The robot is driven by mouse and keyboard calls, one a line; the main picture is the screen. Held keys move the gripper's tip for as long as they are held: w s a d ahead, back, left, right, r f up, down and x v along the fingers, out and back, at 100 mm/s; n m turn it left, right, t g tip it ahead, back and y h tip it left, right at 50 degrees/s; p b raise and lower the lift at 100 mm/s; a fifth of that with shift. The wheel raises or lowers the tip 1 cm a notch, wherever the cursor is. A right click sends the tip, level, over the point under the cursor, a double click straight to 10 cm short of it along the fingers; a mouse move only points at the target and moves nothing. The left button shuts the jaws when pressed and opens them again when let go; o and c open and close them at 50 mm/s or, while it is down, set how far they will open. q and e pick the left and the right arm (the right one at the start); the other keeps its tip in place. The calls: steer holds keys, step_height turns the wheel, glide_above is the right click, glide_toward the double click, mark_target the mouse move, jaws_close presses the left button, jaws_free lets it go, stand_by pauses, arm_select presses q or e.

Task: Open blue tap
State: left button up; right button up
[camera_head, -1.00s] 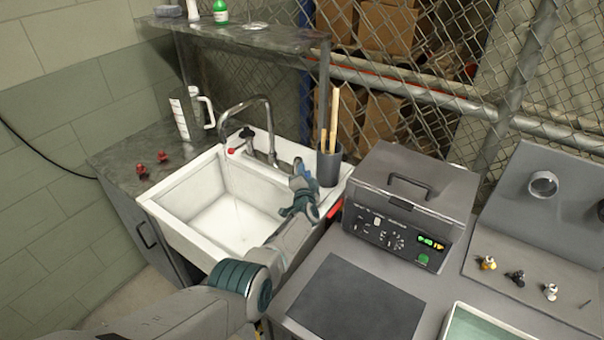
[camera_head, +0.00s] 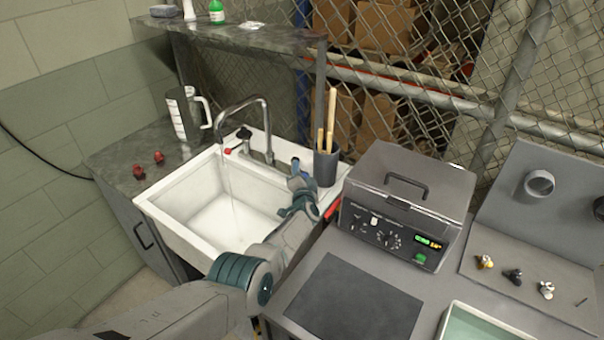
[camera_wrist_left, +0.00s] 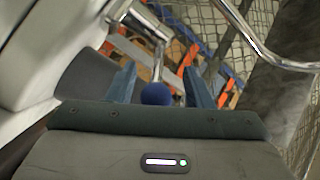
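The blue tap shows as a round blue knob (camera_wrist_left: 157,94) on a metal stem in the left wrist view. It lies between the two fingers of my left gripper (camera_wrist_left: 160,86), with a gap on each side. My left gripper (camera_head: 296,172) is open at the sink's back right corner in the head view. The blue knob is hidden there behind the gripper. The chrome faucet (camera_head: 265,115) curves over the white sink (camera_head: 170,203), and a thin stream of water falls from it. The red tap knob (camera_head: 228,151) is left of the faucet. My right gripper is out of view.
A dark cup (camera_head: 327,168) with wooden sticks stands close to my left gripper. A grey box device (camera_head: 405,205) with a lit display sits on the right counter. A measuring jug (camera_head: 186,113) and two small red items (camera_head: 148,164) are on the left counter.

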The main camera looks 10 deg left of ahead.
arm_select(q)
steer(key=shift+s+d+r+p, duration=0.2)
steer(key=shift+s+p, duration=0.15)
steer(key=shift+p, duration=0.25)
steer(key=s+d+p, duration=0.1)
steer(key=s+p, duration=0.5)
steer(key=s, duration=0.4)
steer(key=shift+d+f, duration=0.2)
steer(key=shift+d, duration=0.15)
